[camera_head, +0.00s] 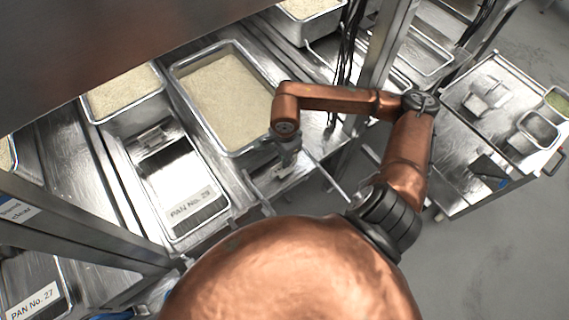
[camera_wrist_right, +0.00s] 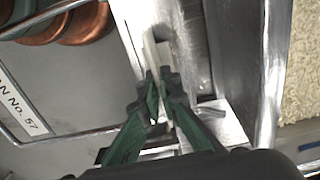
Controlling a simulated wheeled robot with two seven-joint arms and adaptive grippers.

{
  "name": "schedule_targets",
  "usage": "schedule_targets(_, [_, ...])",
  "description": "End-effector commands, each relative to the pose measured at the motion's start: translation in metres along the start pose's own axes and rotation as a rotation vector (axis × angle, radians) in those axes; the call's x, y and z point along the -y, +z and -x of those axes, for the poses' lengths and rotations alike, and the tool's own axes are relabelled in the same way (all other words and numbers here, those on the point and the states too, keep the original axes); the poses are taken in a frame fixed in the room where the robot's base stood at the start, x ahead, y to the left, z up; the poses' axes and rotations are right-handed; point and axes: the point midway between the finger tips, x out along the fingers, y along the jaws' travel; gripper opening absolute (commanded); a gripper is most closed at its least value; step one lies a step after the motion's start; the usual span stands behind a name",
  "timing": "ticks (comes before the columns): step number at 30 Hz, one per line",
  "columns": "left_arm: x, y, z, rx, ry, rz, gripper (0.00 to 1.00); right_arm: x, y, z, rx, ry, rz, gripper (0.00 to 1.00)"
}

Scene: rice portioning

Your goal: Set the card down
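My right gripper (camera_head: 287,168) is low beside the right wall of a large rice pan, over the metal counter. In the right wrist view its green fingers (camera_wrist_right: 160,88) come together on a thin pale strip, the card (camera_wrist_right: 151,50), seen nearly edge-on. The card points away from the fingertips, close over a metal ledge. I cannot tell whether its far edge touches the metal. In the head view the card is too small to make out clearly. My left gripper is not in view.
The large rice pan (camera_head: 176,71) stands left of the right gripper, with a smaller rice pan (camera_head: 90,113) farther left. A steel cart (camera_head: 458,150) with small containers stands at right. A post (camera_head: 383,45) and cables rise behind my arm.

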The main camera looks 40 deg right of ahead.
Motion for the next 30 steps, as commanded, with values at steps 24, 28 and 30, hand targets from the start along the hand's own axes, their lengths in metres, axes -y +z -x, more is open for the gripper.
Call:
schedule_targets(24, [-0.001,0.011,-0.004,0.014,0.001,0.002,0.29,-0.001,0.001,-0.023,0.000,0.002,0.000,0.22])
schedule_targets(28, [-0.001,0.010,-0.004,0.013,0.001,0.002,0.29,-0.001,0.001,-0.023,0.000,0.002,0.000,0.22])
schedule_targets(30, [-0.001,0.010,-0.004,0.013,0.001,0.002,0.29,-0.001,0.001,-0.023,0.000,0.002,0.000,0.22])
